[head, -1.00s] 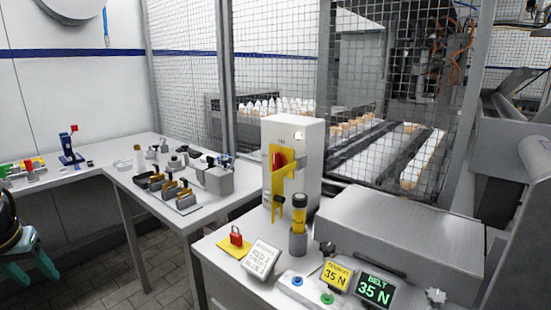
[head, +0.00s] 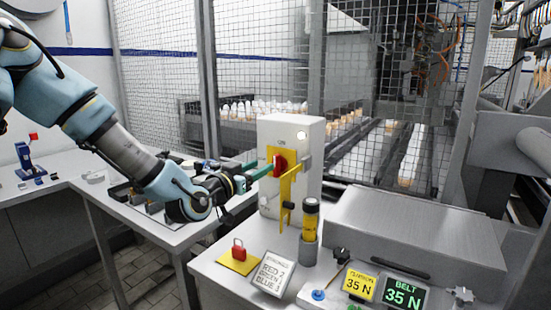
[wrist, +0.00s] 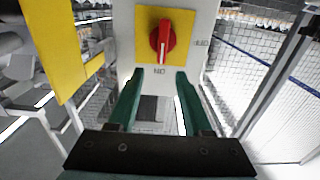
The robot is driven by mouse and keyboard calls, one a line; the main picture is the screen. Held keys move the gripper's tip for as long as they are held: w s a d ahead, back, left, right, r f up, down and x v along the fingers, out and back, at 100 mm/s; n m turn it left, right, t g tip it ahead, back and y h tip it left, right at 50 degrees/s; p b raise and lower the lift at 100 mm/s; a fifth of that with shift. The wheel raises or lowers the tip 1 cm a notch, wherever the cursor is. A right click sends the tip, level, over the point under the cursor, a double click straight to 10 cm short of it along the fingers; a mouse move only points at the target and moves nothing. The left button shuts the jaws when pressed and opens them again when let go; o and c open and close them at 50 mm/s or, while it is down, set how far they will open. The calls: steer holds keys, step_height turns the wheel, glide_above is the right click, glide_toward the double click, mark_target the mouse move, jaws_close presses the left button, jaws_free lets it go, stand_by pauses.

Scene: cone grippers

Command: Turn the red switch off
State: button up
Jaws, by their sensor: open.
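The red switch (head: 281,164) is a rotary knob on a yellow plate on the front of a pale grey box (head: 306,150). In the wrist view the red switch (wrist: 162,42) has its handle roughly upright, its white mark toward a label that seems to read ON upside down. Another label at the right seems to read OFF. My gripper (head: 266,171) is open, with its green fingers pointing at the knob from the left. In the wrist view my gripper (wrist: 158,76) has its fingertips spread just below the knob, with nothing between them. Contact cannot be told.
A yellow hasp (head: 288,190) hangs beside the knob; it fills the left of the wrist view (wrist: 60,45). Wire mesh is behind.

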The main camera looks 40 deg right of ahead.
mark_target(274, 159)
steer(key=p+x, duration=0.2)
steer(key=x, duration=0.5)
steer(key=shift+w+d, duration=0.15)
steer(key=shift+d, duration=0.15)
steer(key=c, duration=0.8)
steer(key=shift+f, duration=0.1)
